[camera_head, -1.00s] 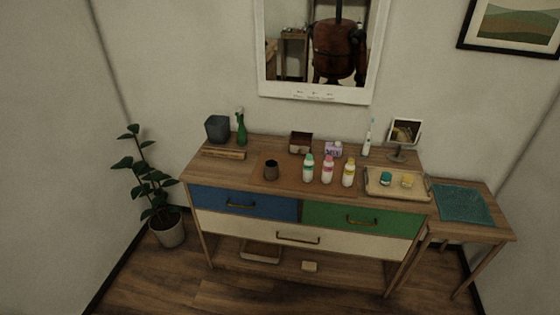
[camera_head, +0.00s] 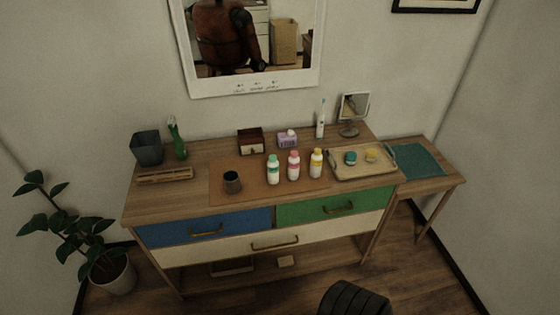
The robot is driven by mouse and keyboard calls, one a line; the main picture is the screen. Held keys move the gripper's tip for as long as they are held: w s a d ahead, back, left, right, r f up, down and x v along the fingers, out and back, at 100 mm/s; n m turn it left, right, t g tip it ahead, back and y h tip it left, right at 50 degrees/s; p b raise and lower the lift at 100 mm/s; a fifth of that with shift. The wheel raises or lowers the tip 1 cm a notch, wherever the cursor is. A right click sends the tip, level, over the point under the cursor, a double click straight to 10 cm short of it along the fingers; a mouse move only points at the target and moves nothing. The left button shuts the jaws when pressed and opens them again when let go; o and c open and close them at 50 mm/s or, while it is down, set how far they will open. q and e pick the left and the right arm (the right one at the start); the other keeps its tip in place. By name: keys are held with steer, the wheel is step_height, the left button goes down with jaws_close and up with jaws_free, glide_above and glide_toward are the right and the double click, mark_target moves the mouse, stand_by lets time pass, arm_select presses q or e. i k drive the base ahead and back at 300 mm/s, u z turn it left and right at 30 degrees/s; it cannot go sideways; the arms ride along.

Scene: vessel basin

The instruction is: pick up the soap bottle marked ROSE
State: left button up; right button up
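Three white bottles stand upright in a row on a brown mat (camera_head: 222,194) on the dresser. One has a green cap (camera_head: 273,170), the middle one a pink cap and pink label (camera_head: 293,166), and one a yellow cap (camera_head: 316,164). The lettering on their labels is too small to read, so I cannot tell for sure which is marked ROSE. Neither of my grippers is in view. A dark ribbed part at the bottom edge seems to be mine.
A dark cup (camera_head: 232,182) stands left of the bottles. Behind are a small brown box (camera_head: 250,141) and a purple box (camera_head: 287,140). A tray (camera_head: 378,175) holding two jars lies at right. A potted plant (camera_head: 112,275) stands left of the dresser (camera_head: 150,205).

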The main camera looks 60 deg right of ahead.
mark_target(293, 161)
steer(key=z, duration=0.35)
steer(key=i, duration=0.9)
steer(key=z, duration=0.6)
